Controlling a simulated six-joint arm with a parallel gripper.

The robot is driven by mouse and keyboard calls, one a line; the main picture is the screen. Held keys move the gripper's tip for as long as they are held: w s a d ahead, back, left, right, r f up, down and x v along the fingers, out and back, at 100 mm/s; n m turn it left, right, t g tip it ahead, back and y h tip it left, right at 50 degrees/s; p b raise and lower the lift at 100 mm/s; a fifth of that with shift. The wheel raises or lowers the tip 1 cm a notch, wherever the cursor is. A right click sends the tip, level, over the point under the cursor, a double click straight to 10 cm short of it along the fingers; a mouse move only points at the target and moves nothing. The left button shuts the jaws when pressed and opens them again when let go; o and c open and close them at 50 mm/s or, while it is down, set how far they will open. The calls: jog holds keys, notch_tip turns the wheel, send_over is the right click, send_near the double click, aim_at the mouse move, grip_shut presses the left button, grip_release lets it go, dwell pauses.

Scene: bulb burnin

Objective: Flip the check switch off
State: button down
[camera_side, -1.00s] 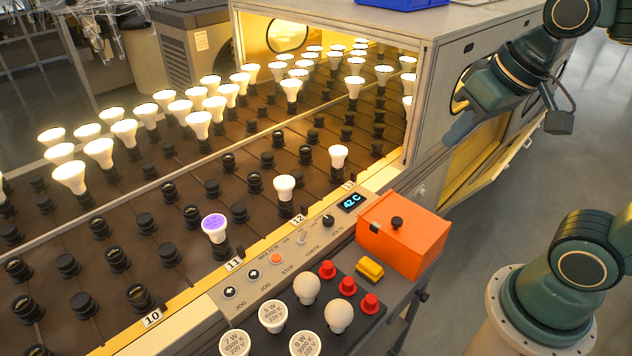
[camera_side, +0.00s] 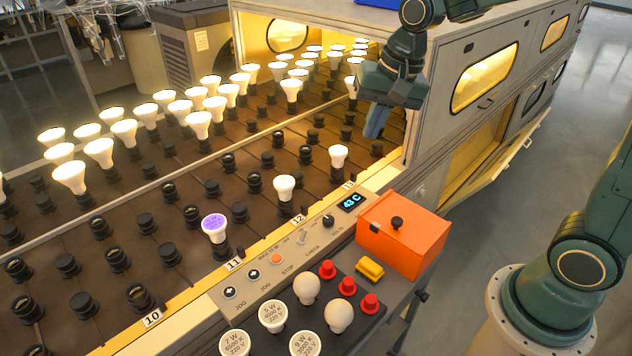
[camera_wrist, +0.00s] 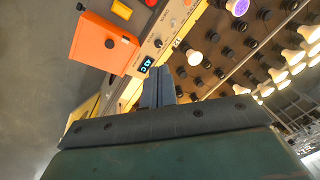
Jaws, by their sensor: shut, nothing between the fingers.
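The check switch (camera_side: 302,238) is a small toggle on the grey control panel (camera_side: 238,299), between the orange stop button (camera_side: 277,258) and a black knob (camera_side: 328,220). Which way its lever points is too small to tell. My gripper (camera_side: 374,122) is shut and empty, pointing down above the socket belt near the oven mouth, well apart from the switch. In the wrist view its blue-grey fingers (camera_wrist: 158,88) lie together. The panel display (camera_side: 351,202) reads 43 C and also shows in the wrist view (camera_wrist: 146,65).
An orange box (camera_side: 402,235) with a black knob stands right of the panel. A yellow block (camera_side: 369,269), red caps (camera_side: 347,286) and loose bulbs (camera_side: 306,287) lie in front. Lit bulbs (camera_side: 338,156) stand in the belt sockets. The oven housing (camera_side: 440,85) rises close behind my gripper.

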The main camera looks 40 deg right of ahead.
jog(key=w+f+m+g, duration=0.1)
jog(key=w+f+m, duration=0.3)
jog(key=w+f, duration=0.5)
jog(key=m+g+y, duration=0.1)
jog(key=m+g, duration=0.1)
jog(key=m, duration=0.4)
send_near(304, 235)
jog(key=d+r, duration=0.2)
jog(key=d, duration=0.1)
jog(key=shift+w, duration=0.15)
jog(key=shift+f, duration=0.15)
jog(key=shift+a+f, duration=0.3)
jog(key=shift+f, duration=1.3)
jog(key=shift+a+f, duration=0.25)
jog(key=shift+f, duration=1.3)
jog(key=shift+a+f, duration=0.3)
jog(key=shift+f, duration=1.3)
